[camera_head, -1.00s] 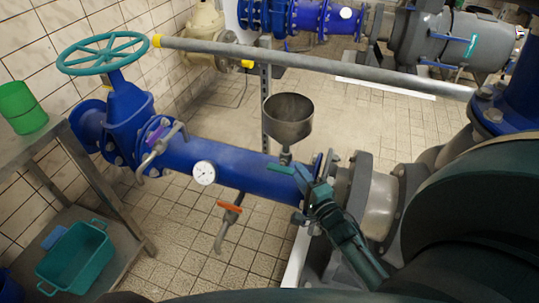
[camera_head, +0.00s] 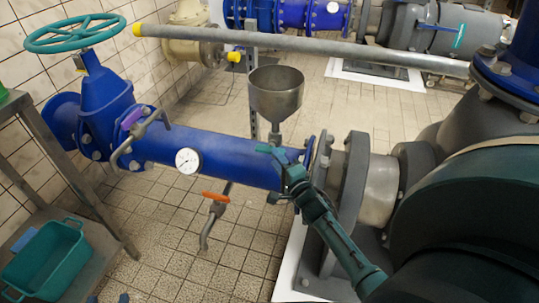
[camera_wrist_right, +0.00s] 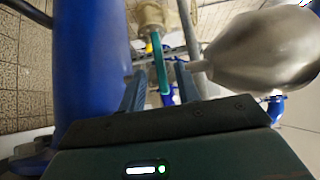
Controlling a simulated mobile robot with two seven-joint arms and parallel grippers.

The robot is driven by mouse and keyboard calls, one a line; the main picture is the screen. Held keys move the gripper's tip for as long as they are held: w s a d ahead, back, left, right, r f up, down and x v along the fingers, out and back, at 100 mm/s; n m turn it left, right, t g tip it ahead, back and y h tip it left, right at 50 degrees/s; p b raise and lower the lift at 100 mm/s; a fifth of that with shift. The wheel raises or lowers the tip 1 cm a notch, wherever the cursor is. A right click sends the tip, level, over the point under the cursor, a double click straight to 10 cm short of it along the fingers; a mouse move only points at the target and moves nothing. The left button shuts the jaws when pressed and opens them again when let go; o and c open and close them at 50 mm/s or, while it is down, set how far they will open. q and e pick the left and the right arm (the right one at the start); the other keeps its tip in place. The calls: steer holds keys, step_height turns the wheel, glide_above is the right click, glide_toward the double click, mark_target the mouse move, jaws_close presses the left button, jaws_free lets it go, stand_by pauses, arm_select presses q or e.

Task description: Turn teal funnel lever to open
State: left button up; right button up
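The metal funnel (camera_head: 276,92) stands upright above the blue pipe (camera_head: 225,158). Its teal lever (camera_head: 266,149) is below the cup, by the funnel's stem. In the right wrist view the lever (camera_wrist_right: 160,64) stands upright, with its near end between my fingers; I cannot tell whether it touches either finger. My right gripper (camera_head: 284,172) is at the lever; its two fingers (camera_wrist_right: 160,88) are apart in the wrist view. Two small tips of my left gripper (camera_head: 108,298) show apart at the bottom edge; the rest is out of frame.
A gauge (camera_head: 188,161) and an orange-handled valve (camera_head: 215,197) are on the blue pipe. A teal handwheel (camera_head: 74,33) and purple-handled valve (camera_head: 131,119) are further left. A table holds a teal crate (camera_head: 45,262). A long grey pipe (camera_head: 300,50) crosses behind the funnel.

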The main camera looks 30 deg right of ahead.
mark_target(269, 150)
steer(key=w+b, duration=0.1)
steer(key=w, duration=0.4)
steer(key=shift+d, duration=0.2)
arm_select(q)
steer(key=shift+w+d+m+t+h, duration=0.2)
steer(key=shift+m+t+h, duration=0.1)
steer(key=shift+t, duration=0.3)
steer(key=shift+r, duration=0.1)
arm_select(e)
jaws_close()
